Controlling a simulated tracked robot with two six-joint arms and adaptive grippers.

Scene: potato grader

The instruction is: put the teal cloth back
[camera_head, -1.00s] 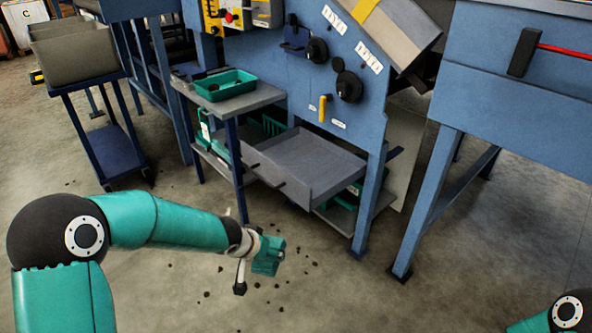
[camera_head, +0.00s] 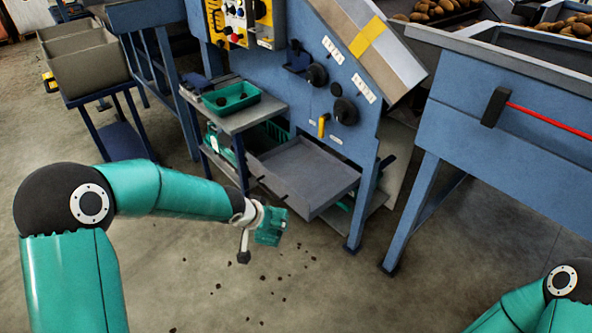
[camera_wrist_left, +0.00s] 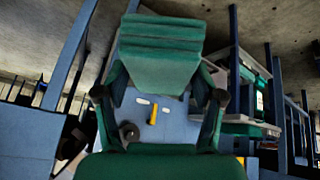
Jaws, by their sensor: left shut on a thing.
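The teal cloth (camera_wrist_left: 160,50) looks like a thick folded pad in the left wrist view. My left gripper (camera_wrist_left: 158,97) is shut on it, with a dark finger on each side. In the head view the gripper (camera_head: 262,224) and the teal cloth (camera_head: 271,227) are in the air in front of the blue machine, left of and nearer than the grey pulled-out drawer (camera_head: 306,173). Cloth and gripper are hard to tell apart there. My right gripper is outside the view; only part of that arm shows at the lower right.
A teal tray (camera_head: 231,99) stands on a grey side shelf (camera_head: 236,122) of the blue machine (camera_head: 335,135). Grey bins on a trolley (camera_head: 85,64) stand at the left. A blue frame leg (camera_head: 409,212) stands at the right. The floor (camera_head: 350,295) in front is open, with dark crumbs.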

